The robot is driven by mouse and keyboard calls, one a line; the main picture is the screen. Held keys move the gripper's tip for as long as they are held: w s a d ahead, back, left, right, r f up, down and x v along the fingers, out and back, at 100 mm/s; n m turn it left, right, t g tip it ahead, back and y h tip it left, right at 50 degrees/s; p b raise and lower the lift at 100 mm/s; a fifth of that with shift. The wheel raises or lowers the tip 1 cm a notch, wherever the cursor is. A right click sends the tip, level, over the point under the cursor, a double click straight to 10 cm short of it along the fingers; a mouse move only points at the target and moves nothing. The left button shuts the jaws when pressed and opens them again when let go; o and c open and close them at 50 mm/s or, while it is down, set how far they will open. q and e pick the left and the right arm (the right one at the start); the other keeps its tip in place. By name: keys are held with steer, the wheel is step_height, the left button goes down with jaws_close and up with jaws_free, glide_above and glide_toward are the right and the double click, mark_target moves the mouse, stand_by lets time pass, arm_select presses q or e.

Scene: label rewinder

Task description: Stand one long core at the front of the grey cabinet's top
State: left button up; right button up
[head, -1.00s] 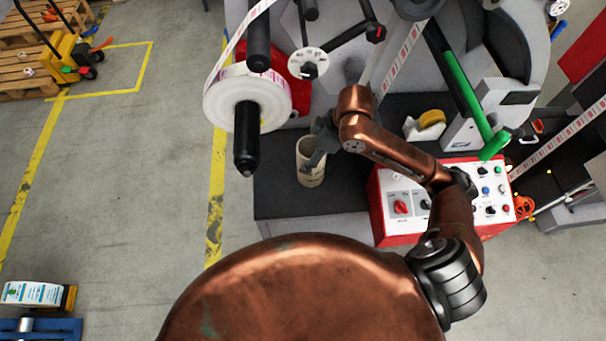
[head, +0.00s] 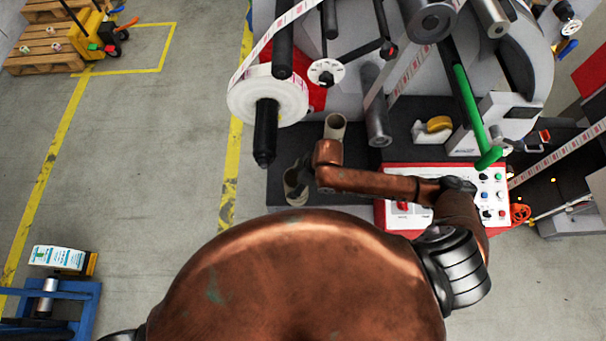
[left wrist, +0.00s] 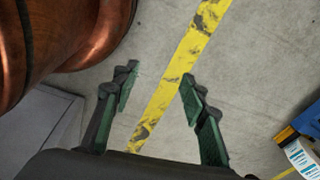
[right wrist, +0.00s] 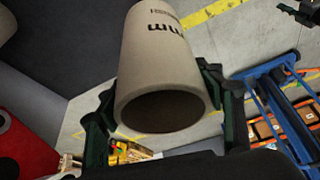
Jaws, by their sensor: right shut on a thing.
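My right gripper (head: 300,178) is shut on a beige long core (head: 296,190) at the front left of the grey cabinet's dark top (head: 345,185). The right wrist view shows this core (right wrist: 162,65) between the two fingers, its open end facing the camera and dark print on its side. I cannot tell whether its lower end touches the top. A second beige core (head: 335,127) stands upright further back, partly hidden by my right arm. My left gripper (left wrist: 160,90) is open and empty above the floor in the left wrist view; it is not in the head view.
A white label roll (head: 268,95) on a black spindle overhangs the cabinet's left side. A red-edged control box (head: 400,222) is right of my right gripper. A blue cart (head: 60,300) is at the lower left.

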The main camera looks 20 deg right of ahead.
arm_select(q)
steer(key=shift+s+d+r+p, duration=0.1)
steer(key=shift+s+r+p, duration=0.4)
steer(key=shift+s, duration=0.15)
arm_select(e)
steer(key=w+d+f, duration=0.3)
steer(key=w+f, duration=0.3)
steer(key=f, duration=0.4)
steer(key=shift+w+d, duration=0.25)
steer(key=shift+w, duration=0.05)
steer(key=shift+f, duration=0.1)
arm_select(q)
steer(key=shift+s, duration=0.1)
arm_select(e)
steer(key=o, duration=1.3)
